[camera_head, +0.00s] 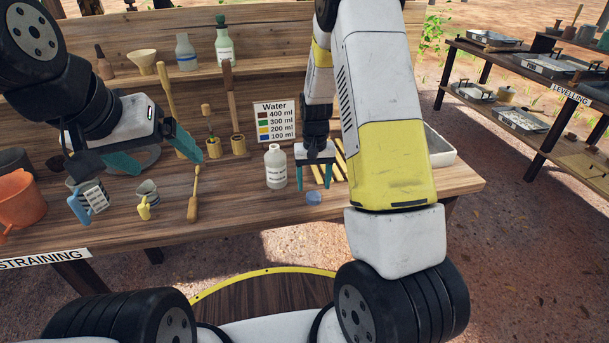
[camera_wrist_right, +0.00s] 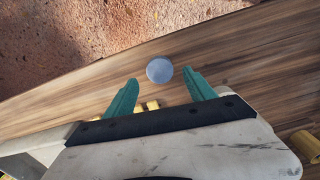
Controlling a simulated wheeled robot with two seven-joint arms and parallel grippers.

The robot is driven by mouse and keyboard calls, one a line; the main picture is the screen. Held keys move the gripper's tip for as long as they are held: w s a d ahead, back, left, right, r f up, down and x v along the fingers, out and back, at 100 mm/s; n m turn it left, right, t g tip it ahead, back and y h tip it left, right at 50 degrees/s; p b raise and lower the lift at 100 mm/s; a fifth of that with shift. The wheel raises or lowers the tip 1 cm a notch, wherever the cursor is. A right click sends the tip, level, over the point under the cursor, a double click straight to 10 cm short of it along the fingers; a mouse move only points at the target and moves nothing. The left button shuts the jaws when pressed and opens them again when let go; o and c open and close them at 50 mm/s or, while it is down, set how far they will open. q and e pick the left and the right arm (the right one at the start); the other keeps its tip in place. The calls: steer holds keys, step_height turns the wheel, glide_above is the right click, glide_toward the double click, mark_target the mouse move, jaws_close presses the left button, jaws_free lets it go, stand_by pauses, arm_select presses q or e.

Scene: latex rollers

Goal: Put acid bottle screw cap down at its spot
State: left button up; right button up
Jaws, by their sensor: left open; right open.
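The blue screw cap (camera_head: 314,198) lies on the wooden table near its front edge. In the right wrist view the round cap (camera_wrist_right: 159,70) is on the table just beyond and between the fingertips. My right gripper (camera_head: 314,180) is open and empty above and behind the cap, with its teal fingers pointing down. Its fingers also show in the right wrist view (camera_wrist_right: 162,86). The white acid bottle (camera_head: 276,167) stands upright and uncapped to the left of my right gripper. My left gripper (camera_head: 170,160) is open and empty over the left part of the table.
A water sign (camera_head: 275,121) stands behind the bottle. A white tray (camera_head: 440,148) is at the right, partly hidden by my arm.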

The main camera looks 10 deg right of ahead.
mark_target(314, 195)
steer(key=s+a+r+t+y, duration=0.1)
steer(key=s+r, duration=0.4)
steer(key=r, duration=0.6)
steer(key=s+r+t+y, duration=0.15)
steer(key=s+r, duration=0.25)
steer(key=r, duration=0.8)
steer(key=s+a+r+n+t, duration=0.1)
steer(key=s+r+t, duration=0.2)
steer(key=s, duration=1.2)
step_height(314, 195, up, 3)
steer(key=shift+s+r+t, duration=0.15)
steer(key=shift+r+t, duration=0.05)
steer(key=shift+t, duration=0.15)
